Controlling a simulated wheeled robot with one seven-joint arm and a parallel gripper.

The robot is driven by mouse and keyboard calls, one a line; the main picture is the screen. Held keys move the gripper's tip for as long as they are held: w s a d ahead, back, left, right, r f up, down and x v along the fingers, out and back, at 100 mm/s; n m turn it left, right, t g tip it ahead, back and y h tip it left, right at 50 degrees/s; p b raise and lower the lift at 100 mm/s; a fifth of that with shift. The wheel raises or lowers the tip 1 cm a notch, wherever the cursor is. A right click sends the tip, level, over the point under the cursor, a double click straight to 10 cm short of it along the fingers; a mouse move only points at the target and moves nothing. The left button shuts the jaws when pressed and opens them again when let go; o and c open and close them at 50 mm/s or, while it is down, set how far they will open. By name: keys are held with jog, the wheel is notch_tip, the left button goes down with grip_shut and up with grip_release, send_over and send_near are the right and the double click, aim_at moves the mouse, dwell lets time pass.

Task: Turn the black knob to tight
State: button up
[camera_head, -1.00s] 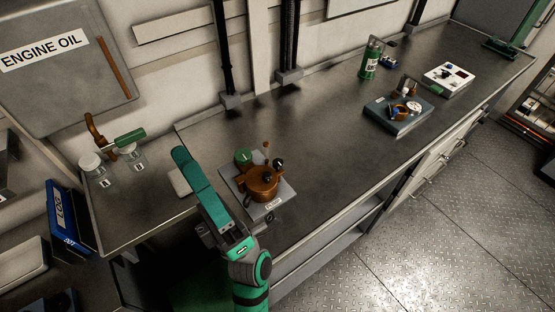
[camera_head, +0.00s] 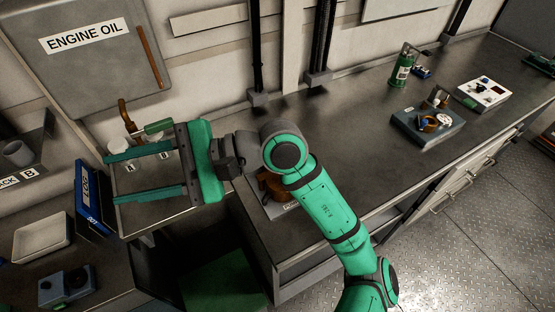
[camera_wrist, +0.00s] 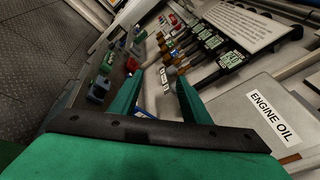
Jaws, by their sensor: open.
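The copper-coloured device (camera_head: 272,185) stands on a light base plate (camera_head: 282,210) on the steel bench. My arm covers most of it in the head view, and I cannot make out a black knob on it now. My gripper (camera_head: 110,178) is open and empty, to the left of the device. Its two green fingers point left, over the jars and the blue DOT box.
Jars and a green-handled tool (camera_head: 158,127) stand at the bench's left end. The blue DOT box (camera_head: 90,203) and a white tray (camera_head: 42,240) are lower left. A green canister (camera_head: 403,70), a grey box (camera_head: 428,130) and a white box (camera_head: 484,94) stand right. The bench middle is clear.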

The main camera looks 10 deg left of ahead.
jog(key=w+d+f+n+t+h, duration=0.3)
jog(key=w+d+f+t+h, duration=0.3)
jog(key=w+d+f+h, duration=0.4)
jog(key=w+d+n+t+h, duration=0.1)
jog(key=w+d+t+h, duration=0.1)
jog(key=w+d+h, duration=0.45)
jog(key=w+d+t+h, duration=0.1)
jog(key=w+d+t, duration=0.15)
jog(key=d, duration=0.75)
jog(key=shift+g+y, duration=0.35)
jog(key=shift+g, duration=0.1)
jog(key=x, duration=1.1)
jog(key=shift+f, duration=0.2)
jog(key=c, duration=1)
jog(key=shift+c, duration=0.2)
